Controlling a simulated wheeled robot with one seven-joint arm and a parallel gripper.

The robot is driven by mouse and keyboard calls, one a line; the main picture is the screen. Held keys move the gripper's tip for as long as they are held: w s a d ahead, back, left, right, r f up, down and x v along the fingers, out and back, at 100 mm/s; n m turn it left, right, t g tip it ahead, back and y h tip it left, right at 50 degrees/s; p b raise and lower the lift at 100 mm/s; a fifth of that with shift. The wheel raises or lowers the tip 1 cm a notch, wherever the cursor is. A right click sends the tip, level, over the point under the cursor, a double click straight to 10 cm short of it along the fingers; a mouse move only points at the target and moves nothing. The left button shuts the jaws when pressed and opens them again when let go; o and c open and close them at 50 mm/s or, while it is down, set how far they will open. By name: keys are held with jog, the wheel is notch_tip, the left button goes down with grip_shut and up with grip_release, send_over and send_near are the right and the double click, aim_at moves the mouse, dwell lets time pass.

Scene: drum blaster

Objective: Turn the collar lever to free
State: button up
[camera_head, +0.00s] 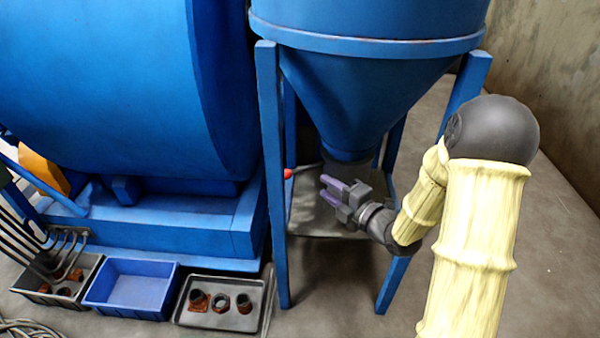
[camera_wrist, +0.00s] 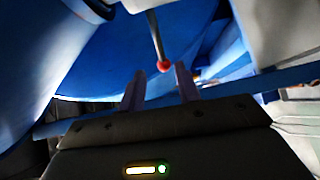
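The collar lever's red knob (camera_head: 288,173) shows in the head view just right of the hopper's front left leg, below the cone. In the wrist view the red knob (camera_wrist: 163,66) sits at the end of a thin dark rod (camera_wrist: 155,38), beyond and roughly between my fingertips. My gripper (camera_head: 325,187) is under the cone, to the right of the knob and apart from it. The two purple fingers (camera_wrist: 160,76) are spread, with nothing between them. The collar (camera_head: 347,157) at the cone's bottom is dark and partly shaded.
The blue hopper (camera_head: 365,85) stands on blue legs (camera_head: 272,180) around my gripper. A large blue drum (camera_head: 100,90) is at left. On the floor are a blue bin (camera_head: 130,287), a grey bin (camera_head: 45,292) and a tray (camera_head: 205,318) holding brown parts.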

aim_at(300, 170)
jog(key=b+x, duration=0.3)
jog(key=x, duration=0.8)
jog(key=shift+c, duration=0.2)
grip_shut()
